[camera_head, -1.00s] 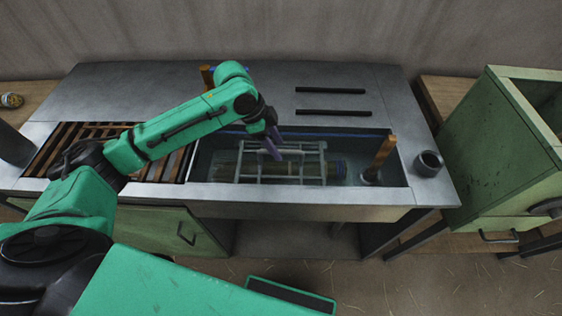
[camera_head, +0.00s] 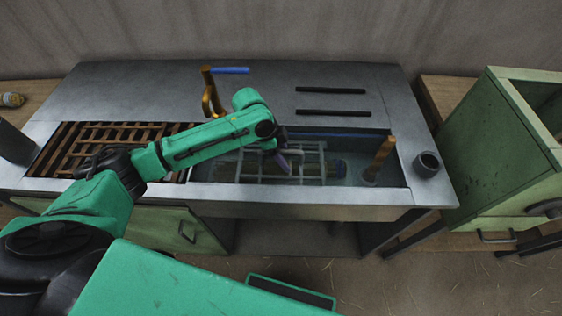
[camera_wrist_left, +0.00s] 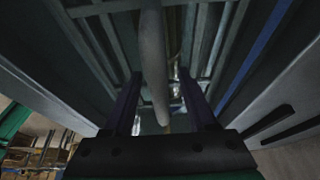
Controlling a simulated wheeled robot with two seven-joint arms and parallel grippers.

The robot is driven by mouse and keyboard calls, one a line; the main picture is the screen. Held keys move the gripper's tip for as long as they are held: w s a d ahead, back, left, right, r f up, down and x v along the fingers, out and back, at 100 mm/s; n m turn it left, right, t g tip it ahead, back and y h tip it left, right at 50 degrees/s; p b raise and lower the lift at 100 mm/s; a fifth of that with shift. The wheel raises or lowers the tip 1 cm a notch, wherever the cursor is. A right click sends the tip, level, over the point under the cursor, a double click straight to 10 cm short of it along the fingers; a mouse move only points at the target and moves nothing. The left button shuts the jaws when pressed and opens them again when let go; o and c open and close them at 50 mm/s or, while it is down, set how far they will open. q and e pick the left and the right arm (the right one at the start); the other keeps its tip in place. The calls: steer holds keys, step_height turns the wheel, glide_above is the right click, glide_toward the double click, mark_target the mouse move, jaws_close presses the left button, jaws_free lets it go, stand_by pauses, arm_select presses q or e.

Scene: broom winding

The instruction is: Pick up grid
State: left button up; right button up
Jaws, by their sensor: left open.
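The grid (camera_head: 322,151), a frame of pale metal bars, sits in the sunken basin (camera_head: 222,165) of the metal table. A bundle (camera_head: 337,168) with straw-like stalks shows under its bars. My left gripper (camera_head: 281,160) points down at the grid's upper bars from above, open. In the left wrist view, a thick pale bar (camera_wrist_left: 154,62) runs between the two dark fingers of the left gripper (camera_wrist_left: 160,103). Nothing shows as clamped, and I cannot tell whether the fingers touch the bar. My right gripper is out of view.
A wooden slatted rack (camera_head: 75,150) lies left of the basin. A bronze faucet (camera_head: 211,95) with a blue handle stands behind it. A brown post (camera_head: 380,155) rises at the basin's right end, near a grey cup (camera_head: 427,164). Two black bars (camera_head: 332,113) lie behind the basin. A green cabinet (camera_head: 500,150) stands right.

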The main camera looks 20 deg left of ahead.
arm_select(q)
steer(key=shift+f, duration=0.1)
jaws_close()
stand_by(1.4)
